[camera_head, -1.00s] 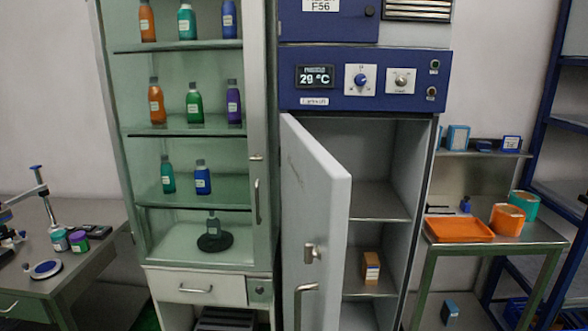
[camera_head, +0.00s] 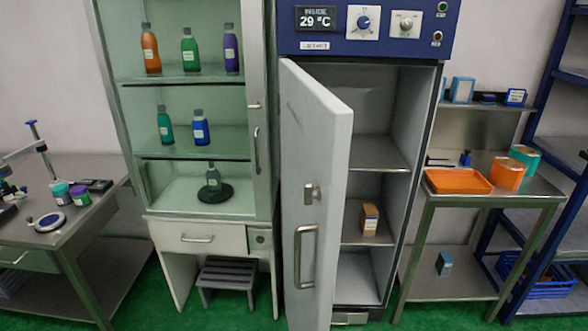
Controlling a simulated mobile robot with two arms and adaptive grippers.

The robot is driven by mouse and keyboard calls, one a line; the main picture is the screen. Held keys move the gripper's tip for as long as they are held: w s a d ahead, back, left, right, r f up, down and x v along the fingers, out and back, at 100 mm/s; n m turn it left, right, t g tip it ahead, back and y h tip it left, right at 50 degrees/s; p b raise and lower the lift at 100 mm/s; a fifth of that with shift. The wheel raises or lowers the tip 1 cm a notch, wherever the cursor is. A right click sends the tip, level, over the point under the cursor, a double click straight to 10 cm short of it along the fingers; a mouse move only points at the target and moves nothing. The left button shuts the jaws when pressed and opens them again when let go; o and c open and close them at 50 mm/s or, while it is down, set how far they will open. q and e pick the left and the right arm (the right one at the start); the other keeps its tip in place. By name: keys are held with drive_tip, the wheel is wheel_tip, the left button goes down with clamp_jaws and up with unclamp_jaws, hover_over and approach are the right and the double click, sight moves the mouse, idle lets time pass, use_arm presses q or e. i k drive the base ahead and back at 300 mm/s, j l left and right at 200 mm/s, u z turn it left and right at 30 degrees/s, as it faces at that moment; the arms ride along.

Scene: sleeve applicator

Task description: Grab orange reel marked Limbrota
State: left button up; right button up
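An orange, round-looking item (camera_head: 507,173) with a pale label stands on the steel side table at the right, and it may be the reel. The label is too small to read, so I cannot confirm the name Limbrota. A similar teal item (camera_head: 525,157) stands just behind it to the right. Neither of my grippers is in view.
An orange tray (camera_head: 458,181) lies left of the orange item on the steel table (camera_head: 450,284). The incubator door (camera_head: 318,200) stands open toward me. A glass cabinet (camera_head: 195,192) with bottles, a step stool (camera_head: 227,284) and a left workbench (camera_head: 75,220) are around.

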sight(506, 174)
drive_tip(key=i+l, duration=0.2)
drive_tip(key=l, duration=0.4)
drive_tip(key=i+l, duration=0.2)
drive_tip(key=l, duration=0.4)
drive_tip(key=i+l, duration=0.2)
drive_tip(key=l, duration=0.4)
drive_tip(key=i+l, duration=0.2)
drive_tip(key=l, duration=0.4)
drive_tip(key=i+l, duration=0.2)
drive_tip(key=l, duration=0.4)
drive_tip(key=i+l, duration=0.2)
drive_tip(key=l, duration=0.4)
drive_tip(key=i+l+z, duration=0.1)
drive_tip(key=l, duration=0.5)
drive_tip(key=i+l, duration=0.3)
drive_tip(key=l, duration=0.3)
